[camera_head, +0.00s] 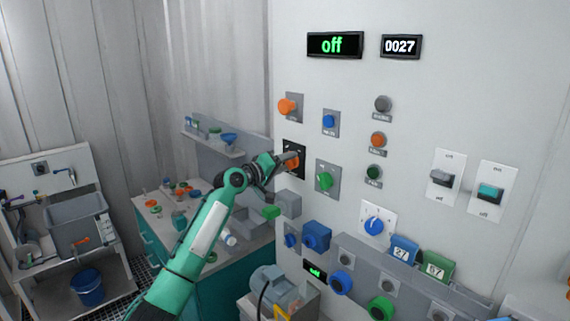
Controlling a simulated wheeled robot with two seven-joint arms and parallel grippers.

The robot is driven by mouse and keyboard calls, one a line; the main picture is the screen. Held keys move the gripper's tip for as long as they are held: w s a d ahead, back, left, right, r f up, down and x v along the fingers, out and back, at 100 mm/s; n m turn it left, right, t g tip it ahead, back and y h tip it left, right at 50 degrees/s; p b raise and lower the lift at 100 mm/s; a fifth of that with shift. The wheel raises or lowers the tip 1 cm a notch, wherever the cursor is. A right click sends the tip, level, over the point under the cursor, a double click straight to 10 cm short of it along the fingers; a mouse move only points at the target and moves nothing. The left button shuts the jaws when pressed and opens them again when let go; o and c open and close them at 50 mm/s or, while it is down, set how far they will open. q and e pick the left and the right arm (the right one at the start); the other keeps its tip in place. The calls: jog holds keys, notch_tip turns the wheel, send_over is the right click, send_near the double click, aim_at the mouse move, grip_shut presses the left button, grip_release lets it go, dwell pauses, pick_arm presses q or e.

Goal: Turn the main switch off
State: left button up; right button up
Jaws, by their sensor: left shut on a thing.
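A rotary switch, likely the main switch, sits on a black square plate (299,147) on the pale wall panel, left of centre. Its orange handle (292,164) is partly hidden by my left gripper (288,159). The left gripper is shut on this handle, with its fingers up against the plate. The handle's exact angle is hard to tell behind the fingers. My right gripper is not in view.
Close to the switch are an orange knob (288,107), a blue button (329,122) and a green knob (325,181). Two rocker switches (441,177) are at the right. A cluttered bench (150,240) and a sink (76,222) stand left.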

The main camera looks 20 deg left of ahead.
pick_arm(q)
jog(key=o, duration=1)
jog(key=shift+a, duration=0.1)
jog(key=shift+c, duration=0.2)
jog(key=shift+s+a+f+b, duration=0.15)
jog(key=shift+s+b, duration=0.25)
jog(key=shift+s, duration=0.15)
jog(key=b+v, duration=0.5)
jog(key=v, duration=0.7)
jog(key=shift+s+a, duration=0.25)
jog(key=shift+s, duration=0.05)
